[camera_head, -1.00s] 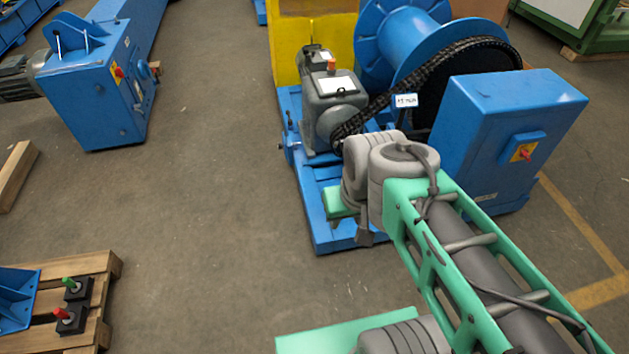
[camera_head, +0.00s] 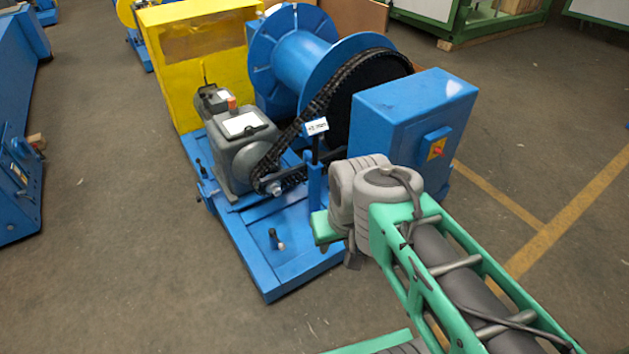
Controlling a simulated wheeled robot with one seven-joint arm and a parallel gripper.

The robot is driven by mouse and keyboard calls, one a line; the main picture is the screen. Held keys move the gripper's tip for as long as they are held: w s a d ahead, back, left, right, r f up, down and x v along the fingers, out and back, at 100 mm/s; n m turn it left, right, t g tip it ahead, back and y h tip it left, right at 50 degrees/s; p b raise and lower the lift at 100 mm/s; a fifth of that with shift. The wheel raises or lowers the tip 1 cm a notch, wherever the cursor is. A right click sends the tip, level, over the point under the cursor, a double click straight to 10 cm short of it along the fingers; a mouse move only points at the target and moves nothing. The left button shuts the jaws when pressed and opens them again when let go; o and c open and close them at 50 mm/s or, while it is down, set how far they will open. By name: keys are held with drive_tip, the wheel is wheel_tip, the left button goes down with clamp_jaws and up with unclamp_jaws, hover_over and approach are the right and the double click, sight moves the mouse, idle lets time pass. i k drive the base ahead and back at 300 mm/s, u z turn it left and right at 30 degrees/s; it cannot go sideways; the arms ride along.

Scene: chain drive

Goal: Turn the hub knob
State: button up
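The chain drive stands on a blue base (camera_head: 300,270) in the middle of the head view. A black chain (camera_head: 318,103) runs from the large dark wheel beside the blue drum (camera_head: 303,52) down to a small sprocket at the grey gearbox (camera_head: 243,150). A small light grey hub (camera_head: 277,188) shows at the sprocket's middle; I cannot tell for sure that it is the hub knob. My arm reaches in from the lower right, its grey joint just right of the base's front part. My gripper's fingers do not show.
A blue box with a red-and-yellow switch (camera_head: 436,148) stands right of the chain, close behind my arm. A small upright pin (camera_head: 275,238) is on the base. A yellow guard (camera_head: 200,60) stands behind the gearbox. Open floor lies left of the base.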

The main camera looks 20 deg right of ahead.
sight(276, 191)
drive_tip(key=z, duration=0.15)
drive_tip(key=i, duration=1.35)
drive_tip(key=u, duration=0.75)
